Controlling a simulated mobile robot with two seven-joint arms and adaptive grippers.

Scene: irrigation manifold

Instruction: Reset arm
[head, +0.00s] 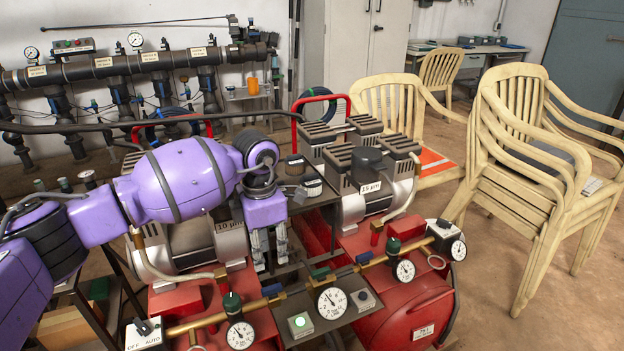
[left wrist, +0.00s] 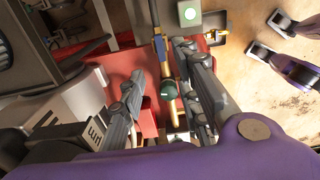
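My left arm comes in from the left in the head view. Its gripper (head: 270,262) hangs fingers down above the red compressor bases, just behind the brass manifold pipe (head: 375,262). In the left wrist view the left gripper (left wrist: 165,62) has its fingers spread, with nothing held. A green knob (left wrist: 169,90) and the brass pipe lie in line with the gap; I cannot tell any contact. The right arm is not in the head view. Purple and grey parts at the upper right of the left wrist view are mine, but unclear.
Red-handled compressors (head: 385,185) stand under and beside the left gripper. Gauges (head: 331,302) and a green-lit button box (head: 302,325) sit in front. Stacked cream chairs (head: 520,170) are at right; a dark pipe manifold (head: 110,65) runs along the wall. Floor at lower right is clear.

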